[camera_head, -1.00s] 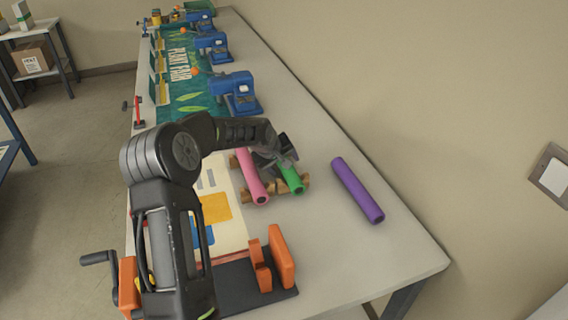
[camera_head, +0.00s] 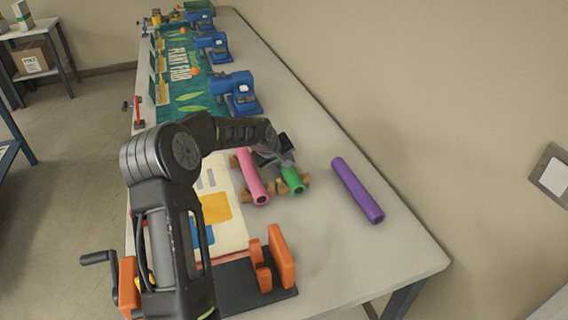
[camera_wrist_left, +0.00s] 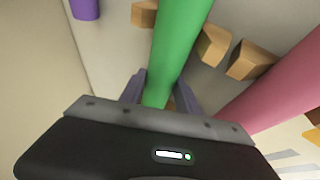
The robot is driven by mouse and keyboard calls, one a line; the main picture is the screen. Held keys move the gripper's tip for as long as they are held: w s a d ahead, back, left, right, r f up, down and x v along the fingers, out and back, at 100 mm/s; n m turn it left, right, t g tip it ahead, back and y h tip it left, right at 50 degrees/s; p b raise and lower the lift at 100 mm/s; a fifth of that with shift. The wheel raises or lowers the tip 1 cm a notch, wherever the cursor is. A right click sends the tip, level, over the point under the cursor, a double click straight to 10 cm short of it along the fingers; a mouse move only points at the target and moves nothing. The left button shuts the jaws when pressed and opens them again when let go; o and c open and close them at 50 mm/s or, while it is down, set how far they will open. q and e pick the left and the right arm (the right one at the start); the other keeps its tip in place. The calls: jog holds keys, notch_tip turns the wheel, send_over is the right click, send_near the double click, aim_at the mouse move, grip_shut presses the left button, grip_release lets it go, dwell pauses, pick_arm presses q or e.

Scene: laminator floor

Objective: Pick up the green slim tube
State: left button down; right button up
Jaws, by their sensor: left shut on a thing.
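The green slim tube (camera_head: 292,179) lies by wooden cradle blocks on the table, next to a pink tube (camera_head: 252,176). My left gripper (camera_head: 281,161) reaches in from the left over the tube's far part and hides it. In the left wrist view the green tube (camera_wrist_left: 179,45) runs between the fingers of my left gripper (camera_wrist_left: 161,92), which is shut on it. In that view the tube still lies close to the wooden blocks (camera_wrist_left: 213,45); I cannot tell whether it is lifted. My right gripper is not in view.
A thicker purple tube (camera_head: 357,190) lies to the right on the bare table (camera_head: 335,245). A laminator-like device with orange brackets (camera_head: 281,258) stands at the near end. Blue machines (camera_head: 235,92) and a green banner (camera_head: 183,75) fill the far part. A wall borders the right.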

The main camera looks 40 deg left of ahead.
pick_arm(q)
jog(key=shift+r, duration=0.1)
notch_tip(320, 180, up, 10)
jog(key=shift+f+b, duration=0.1)
jog(key=shift+b, duration=0.65)
